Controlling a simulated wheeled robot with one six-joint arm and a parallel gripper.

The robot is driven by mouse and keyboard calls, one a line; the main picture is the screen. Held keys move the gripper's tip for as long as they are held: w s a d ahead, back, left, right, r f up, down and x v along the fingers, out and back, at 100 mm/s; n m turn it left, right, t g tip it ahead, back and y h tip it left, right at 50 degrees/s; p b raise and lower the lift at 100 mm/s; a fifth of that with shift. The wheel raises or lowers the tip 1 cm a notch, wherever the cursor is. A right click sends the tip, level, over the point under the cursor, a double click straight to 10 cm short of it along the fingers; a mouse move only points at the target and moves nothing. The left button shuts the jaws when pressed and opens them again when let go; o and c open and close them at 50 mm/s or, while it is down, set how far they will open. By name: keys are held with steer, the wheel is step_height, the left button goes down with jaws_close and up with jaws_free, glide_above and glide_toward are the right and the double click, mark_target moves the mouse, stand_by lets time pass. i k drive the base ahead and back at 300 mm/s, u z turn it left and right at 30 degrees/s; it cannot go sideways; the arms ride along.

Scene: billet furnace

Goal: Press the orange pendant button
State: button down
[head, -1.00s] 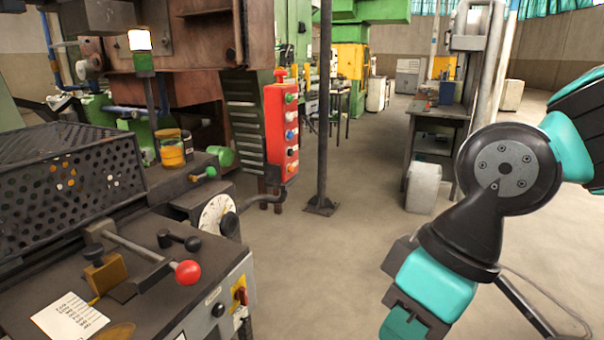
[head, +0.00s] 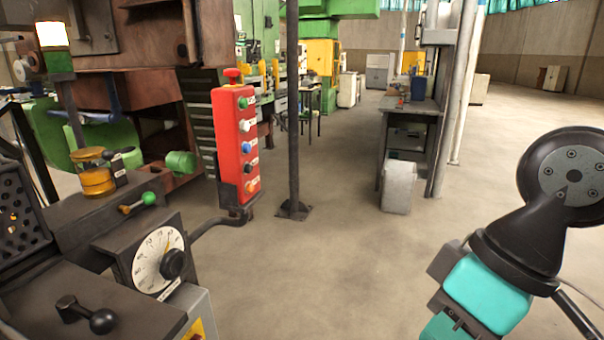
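The red pendant box (head: 230,145) stands upright left of centre in the head view, with a red mushroom knob (head: 233,76) on top. Its face carries a column of several buttons, including a green one (head: 243,103) at the top and a black one (head: 249,168) lower down. The orange button (head: 251,187) is the lowest of the column, beside a small label. My arm shows at the right edge, well apart from the pendant. My gripper is outside the picture, so its state is hidden.
A dark machine bench with a white dial (head: 157,260) and a black-knobbed lever (head: 100,320) fills the lower left. A grey arm bends from it up to the pendant. A dark post (head: 292,110) stands just right of the pendant. The floor (head: 330,270) between bench and my arm is clear.

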mark_target(250, 187)
steer(key=i, duration=0.85)
steer(key=u, duration=0.35)
